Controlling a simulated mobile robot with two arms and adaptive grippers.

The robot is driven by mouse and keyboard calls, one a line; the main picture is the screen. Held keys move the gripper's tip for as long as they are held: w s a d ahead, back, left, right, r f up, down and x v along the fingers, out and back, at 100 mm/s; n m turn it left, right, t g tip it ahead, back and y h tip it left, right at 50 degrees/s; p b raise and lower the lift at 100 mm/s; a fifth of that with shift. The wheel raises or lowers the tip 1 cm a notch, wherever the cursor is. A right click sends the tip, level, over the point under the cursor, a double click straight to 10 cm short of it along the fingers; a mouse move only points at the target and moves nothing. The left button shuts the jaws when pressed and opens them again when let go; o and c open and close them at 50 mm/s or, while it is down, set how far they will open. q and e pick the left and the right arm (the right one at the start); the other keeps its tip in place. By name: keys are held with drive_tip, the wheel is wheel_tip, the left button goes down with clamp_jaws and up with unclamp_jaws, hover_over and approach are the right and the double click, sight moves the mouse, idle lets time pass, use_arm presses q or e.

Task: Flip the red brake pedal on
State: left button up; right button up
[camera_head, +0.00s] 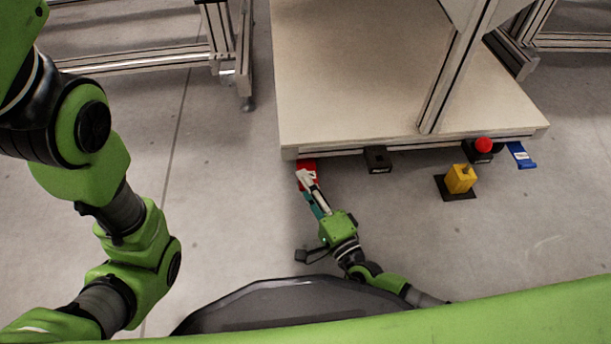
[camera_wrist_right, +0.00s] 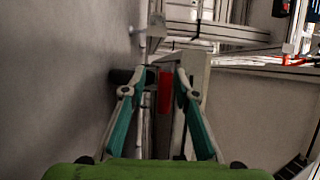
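The red brake pedal (camera_head: 311,166) is at the front left edge of the pale platform, low near the floor, partly covered by my right gripper's fingers. My right gripper (camera_head: 306,182) reaches up to it from below in the head view. In the right wrist view, my right gripper (camera_wrist_right: 160,82) is open, its teal-padded fingers apart. The red pedal (camera_wrist_right: 165,92) shows as a narrow upright red strip between and beyond the fingers. I cannot tell whether the fingers touch it. My left arm comes in from the left; its gripper is out of view.
The platform (camera_head: 350,75) overhangs the floor. Along its front edge are a black pedal (camera_head: 377,160), a red button (camera_head: 484,145) on a black base, a yellow box (camera_head: 460,179) on a dark plate and a blue pedal (camera_head: 521,155). The floor in front is mostly clear.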

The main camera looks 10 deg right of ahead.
clamp_jaws()
drive_tip(key=shift+w+d+f+t, duration=0.1)
drive_tip(key=shift+w+f+t, duration=0.05)
drive_tip(key=shift+f+t, duration=0.25)
drive_tip(key=shift+n+y+p, duration=0.3)
drive_tip(key=shift+y+p, duration=0.05)
drive_tip(key=shift+y, duration=0.05)
unclamp_jaws()
